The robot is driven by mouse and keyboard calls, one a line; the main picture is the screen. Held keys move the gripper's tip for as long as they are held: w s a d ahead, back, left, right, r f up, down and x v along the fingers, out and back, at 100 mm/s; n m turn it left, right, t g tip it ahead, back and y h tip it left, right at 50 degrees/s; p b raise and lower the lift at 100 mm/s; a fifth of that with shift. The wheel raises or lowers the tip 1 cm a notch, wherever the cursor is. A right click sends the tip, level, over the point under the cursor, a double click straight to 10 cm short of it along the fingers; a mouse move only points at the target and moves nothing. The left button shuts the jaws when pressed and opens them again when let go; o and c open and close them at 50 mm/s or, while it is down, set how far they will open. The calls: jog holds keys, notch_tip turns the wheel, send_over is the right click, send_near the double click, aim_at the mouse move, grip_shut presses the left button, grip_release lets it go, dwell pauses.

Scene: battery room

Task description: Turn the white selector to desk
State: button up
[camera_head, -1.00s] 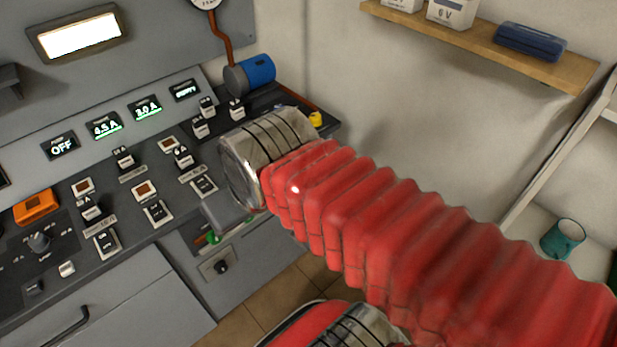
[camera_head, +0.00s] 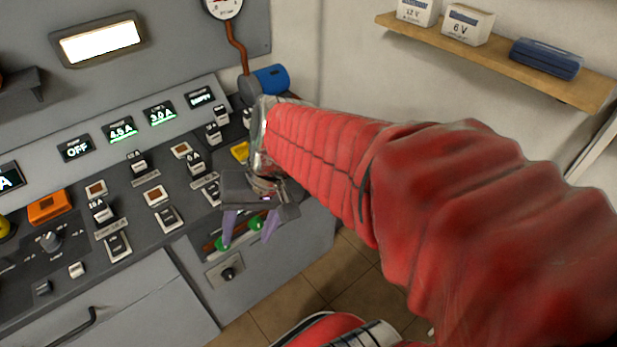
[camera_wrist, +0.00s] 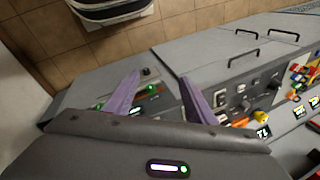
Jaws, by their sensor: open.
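My gripper (camera_head: 247,240) points down in front of the console's right front face, with its two purple fingers apart and nothing between them. It also shows open in the wrist view (camera_wrist: 160,80). A small pale, whitish control (camera_head: 77,269) stands on the left part of the sloped console top, far left of my gripper. A grey round knob (camera_head: 50,240) with small markings around it sits just behind it. I cannot read a "desk" label or tell for certain which control is the white selector. A dark knob (camera_head: 229,273) on a light plate sits below my fingers.
Green parts (camera_head: 222,243) in a front recess lie close behind my fingers. Several black switches (camera_head: 167,217) and an orange block (camera_head: 48,206) crowd the console top. A blue cylinder (camera_head: 270,78) stands behind my wrist.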

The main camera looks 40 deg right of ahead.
jog(key=w+d+f+m+t+y, duration=0.7)
jog(key=w+d+f+m+y, duration=0.1)
jog(key=w+d+f+m, duration=0.7)
jog(key=s+d+f+m+t+h, duration=0.3)
jog(key=d+f+m, duration=0.5)
jog(key=d, duration=0.3)
jog(key=s+d+f+m+t+h, duration=0.4)
jog(key=d+f+m+t+h, duration=0.2)
jog(key=d+f+m+h, duration=0.2)
jog(key=d+f, duration=0.2)
jog(key=d, duration=0.1)
jog(key=shift+d+f, duration=0.15)
jog(key=shift+d, duration=0.2)
jog(key=w, duration=1.3)
jog(key=shift+w, duration=0.35)
jog(key=shift+c, duration=0.3)
